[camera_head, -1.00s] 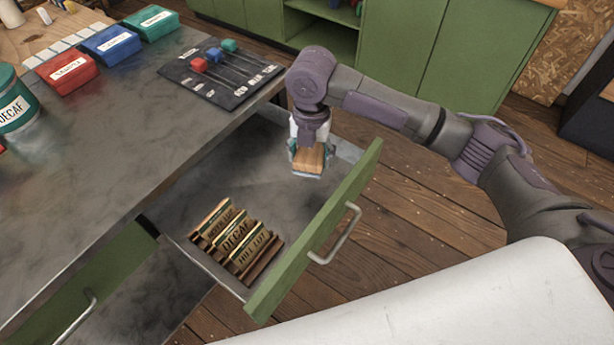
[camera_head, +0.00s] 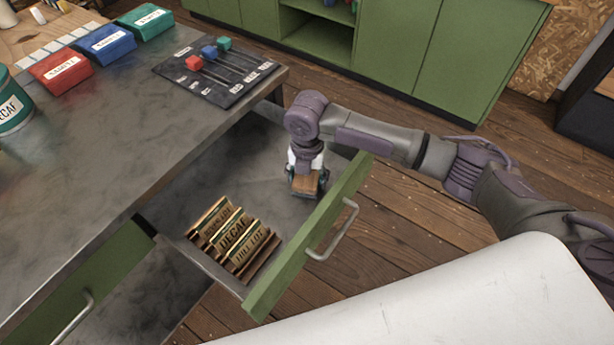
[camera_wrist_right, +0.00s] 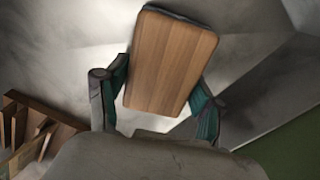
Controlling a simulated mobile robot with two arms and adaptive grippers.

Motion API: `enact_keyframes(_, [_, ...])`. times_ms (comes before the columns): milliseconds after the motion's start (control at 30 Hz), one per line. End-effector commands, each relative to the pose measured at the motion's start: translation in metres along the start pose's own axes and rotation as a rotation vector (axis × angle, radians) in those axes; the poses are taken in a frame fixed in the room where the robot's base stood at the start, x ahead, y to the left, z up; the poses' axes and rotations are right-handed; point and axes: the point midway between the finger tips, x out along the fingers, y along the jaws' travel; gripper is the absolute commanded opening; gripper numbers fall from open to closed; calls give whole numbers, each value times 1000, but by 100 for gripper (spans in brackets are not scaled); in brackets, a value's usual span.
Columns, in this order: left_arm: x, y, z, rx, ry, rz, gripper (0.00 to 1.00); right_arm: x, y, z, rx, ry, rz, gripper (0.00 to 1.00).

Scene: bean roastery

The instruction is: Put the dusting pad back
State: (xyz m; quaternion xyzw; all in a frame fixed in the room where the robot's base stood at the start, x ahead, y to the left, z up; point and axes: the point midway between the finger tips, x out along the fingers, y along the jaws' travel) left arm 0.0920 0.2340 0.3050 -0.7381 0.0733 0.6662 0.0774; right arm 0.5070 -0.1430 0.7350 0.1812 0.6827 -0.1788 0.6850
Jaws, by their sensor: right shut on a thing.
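The dusting pad (camera_head: 306,184) is a small block with a wooden back. My right gripper (camera_head: 307,182) is shut on it, inside the open drawer (camera_head: 215,160) near its far right corner. In the right wrist view the pad's wooden face (camera_wrist_right: 170,62) shows between the two fingers (camera_wrist_right: 157,95), with a thin dark edge along its top. The pad is low over the drawer floor; I cannot tell whether it touches. My left gripper is not in view.
Several labelled wooden plates (camera_head: 234,238) stand in the near part of the drawer. The green drawer front (camera_head: 315,240) with its handle (camera_head: 335,232) is close on the right. The drawer floor between is clear. The counter (camera_head: 120,140) overhangs on the left.

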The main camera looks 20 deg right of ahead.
Motion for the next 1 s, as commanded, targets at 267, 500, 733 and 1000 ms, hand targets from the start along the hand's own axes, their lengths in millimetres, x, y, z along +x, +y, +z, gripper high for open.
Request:
enact_keyframes(267, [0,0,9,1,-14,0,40,2,0,0,0,0,-1,92])
enact_keyframes(500, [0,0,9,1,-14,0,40,2,0,0,0,0,-1,92])
enact_keyframes(733, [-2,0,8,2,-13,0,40,-21,0,1,-1,-3,1,92])
enact_keyframes(1000, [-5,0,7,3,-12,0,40,-79,0,1,0,-3,2,92])
